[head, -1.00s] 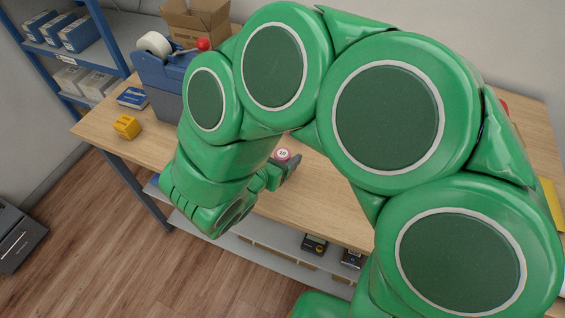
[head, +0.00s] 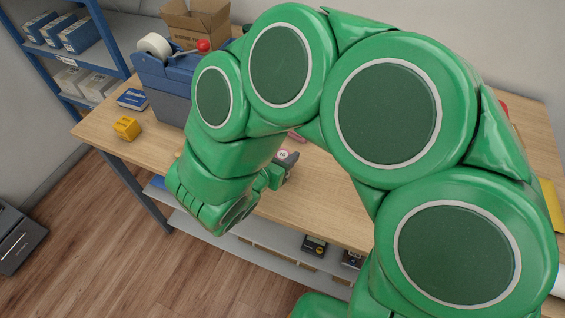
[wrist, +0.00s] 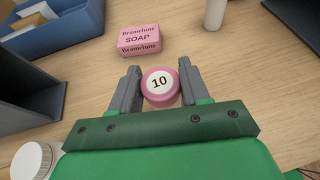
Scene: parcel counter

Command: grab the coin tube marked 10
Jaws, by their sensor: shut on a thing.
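The coin tube (wrist: 160,87) has a pink body and a white round top marked 10. It stands between the two fingers of my gripper (wrist: 158,90) in the wrist view, and the fingers are shut on it. In the head view the tube's top (head: 282,155) shows just past my gripper (head: 280,169), over the wooden table (head: 322,196). The lower part of the tube is hidden, so I cannot tell whether it touches the table.
A pink soap box (wrist: 139,38) lies just beyond the tube. A white cylinder (wrist: 215,14) stands beyond to the right. A blue tray (wrist: 72,22) is at upper left, and a white-lidded jar (wrist: 32,160) is at lower left. A yellow block (head: 126,127) sits at the table's left.

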